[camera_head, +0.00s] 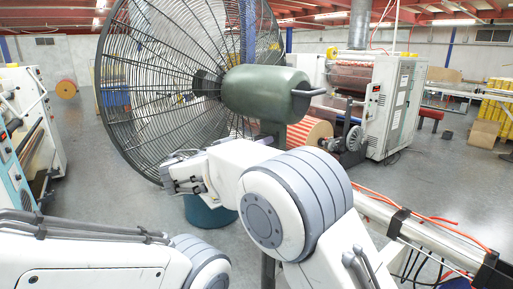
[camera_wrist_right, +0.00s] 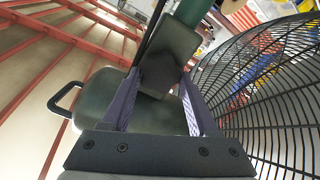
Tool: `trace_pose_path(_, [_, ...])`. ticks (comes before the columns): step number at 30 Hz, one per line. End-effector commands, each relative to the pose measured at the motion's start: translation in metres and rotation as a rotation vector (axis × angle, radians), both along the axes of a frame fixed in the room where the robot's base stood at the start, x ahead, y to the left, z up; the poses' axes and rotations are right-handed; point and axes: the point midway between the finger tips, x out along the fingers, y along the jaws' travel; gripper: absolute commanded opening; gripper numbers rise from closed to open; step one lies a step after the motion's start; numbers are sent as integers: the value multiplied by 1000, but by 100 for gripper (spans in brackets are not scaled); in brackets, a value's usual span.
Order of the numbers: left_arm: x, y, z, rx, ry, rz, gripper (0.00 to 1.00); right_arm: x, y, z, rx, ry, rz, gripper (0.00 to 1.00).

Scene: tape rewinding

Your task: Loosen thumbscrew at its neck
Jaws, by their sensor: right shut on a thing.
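The fan's green motor (camera_head: 265,93) sits behind its big black grille (camera_head: 165,75) in the head view. The neck (camera_head: 272,130) shows just under the motor; my right arm partly covers the area below. The thumbscrew cannot be made out in the head view. In the right wrist view, my right gripper (camera_wrist_right: 161,76) has its two purple fingers on either side of a dark block-like knob (camera_wrist_right: 158,70), the thumbscrew, beside the grey-green neck collar (camera_wrist_right: 172,40). It is shut on this knob. The motor (camera_wrist_right: 100,98) lies behind the fingers. My left gripper is out of view.
The grille (camera_wrist_right: 270,90) is close to the right finger in the right wrist view. The motor's handle (camera_head: 308,92) sticks out to the right. A teal drum-like thing (camera_head: 208,214) stands below my right arm. Machines (camera_head: 375,105) stand behind; grey floor (camera_head: 100,185) is clear at left.

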Motion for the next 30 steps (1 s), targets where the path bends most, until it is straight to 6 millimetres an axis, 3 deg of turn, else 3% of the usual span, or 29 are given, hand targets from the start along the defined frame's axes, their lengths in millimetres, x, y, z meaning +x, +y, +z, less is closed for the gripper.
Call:
trace_pose_path(12, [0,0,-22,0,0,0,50,1,2,-3,-276,248,2,4])
trace_pose_path(30, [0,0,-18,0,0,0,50,2,3,-3,-702,631,2,4])
